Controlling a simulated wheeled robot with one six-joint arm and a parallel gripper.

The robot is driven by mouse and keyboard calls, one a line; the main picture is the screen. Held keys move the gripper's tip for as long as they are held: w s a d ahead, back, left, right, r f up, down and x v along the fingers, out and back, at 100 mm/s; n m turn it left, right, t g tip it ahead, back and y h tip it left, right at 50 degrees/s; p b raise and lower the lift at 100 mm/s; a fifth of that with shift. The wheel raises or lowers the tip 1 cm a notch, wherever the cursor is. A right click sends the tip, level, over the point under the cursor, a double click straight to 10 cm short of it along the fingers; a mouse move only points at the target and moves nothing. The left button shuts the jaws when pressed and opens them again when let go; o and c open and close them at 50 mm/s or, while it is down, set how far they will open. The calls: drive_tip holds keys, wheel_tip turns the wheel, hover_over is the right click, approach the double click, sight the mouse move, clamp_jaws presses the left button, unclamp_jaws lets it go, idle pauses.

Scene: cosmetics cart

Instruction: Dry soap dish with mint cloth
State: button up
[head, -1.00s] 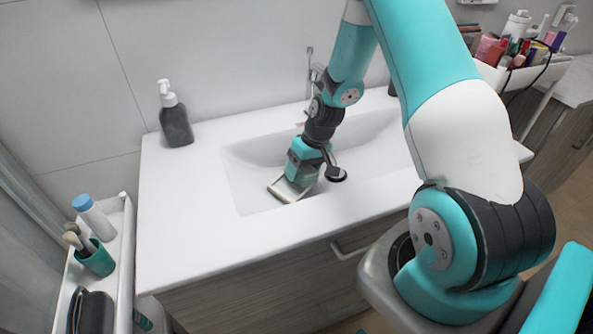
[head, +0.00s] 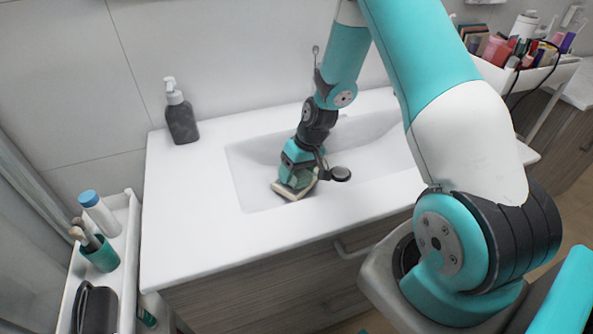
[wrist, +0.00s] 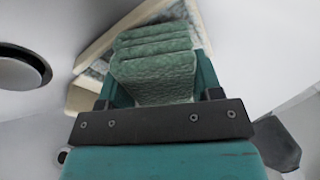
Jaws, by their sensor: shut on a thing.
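My gripper (wrist: 155,90) is shut on the mint cloth (wrist: 155,62), a folded, textured pale green pad that sticks out between its teal fingers. The soap dish (wrist: 112,38) has a cream rim and a darker speckled inside; it lies behind the cloth in the wrist view. The cloth covers part of the dish. Whether they touch is hard to tell. In the head view my gripper (head: 296,178) points down into the basin, and the dish (head: 283,193) shows as a pale edge below it. Most of the dish is hidden by my gripper and the cloth.
The white sink basin (head: 243,180) surrounds my gripper. A round dark-rimmed disc (head: 340,174) lies to its right, seemingly the drain. A dark soap dispenser (head: 182,122) stands on the counter's back left. A cart shelf (head: 128,240) with toiletries is left.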

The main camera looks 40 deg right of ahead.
sight(307, 169)
drive_tip(key=shift+s+d, duration=0.2)
drive_tip(key=shift+d, duration=0.6)
drive_tip(key=shift+s+d, duration=0.2)
drive_tip(key=shift+d, duration=0.55)
drive_tip(key=shift+w+a+f, duration=0.1)
drive_tip(key=shift+w+a, duration=0.1)
drive_tip(key=shift+a, duration=0.45)
drive_tip(key=shift+w+a, duration=0.2)
drive_tip(key=shift+a, duration=0.95)
drive_tip(key=shift+s+d+p, duration=0.15)
drive_tip(key=shift+s+d, duration=0.05)
drive_tip(key=shift+d, duration=0.7)
drive_tip(key=shift+s+d+p, duration=0.15)
drive_tip(key=shift+s+d, duration=0.05)
drive_tip(key=shift+d, duration=0.7)
drive_tip(key=shift+w+a, duration=0.2)
drive_tip(key=shift+a, duration=0.5)
drive_tip(key=shift+w+a, duration=0.2)
drive_tip(key=shift+a, duration=0.45)
drive_tip(key=shift+a+f, duration=0.1)
drive_tip(key=shift+a, duration=0.4)
drive_tip(key=shift+s+d, duration=0.2)
drive_tip(key=shift+d, duration=0.7)
drive_tip(key=shift+s+d, duration=0.2)
drive_tip(key=shift+d, duration=0.7)
drive_tip(key=shift+w+a, duration=0.2)
drive_tip(key=shift+a, duration=0.5)
drive_tip(key=shift+w+a, duration=0.2)
drive_tip(key=shift+a, duration=0.85)
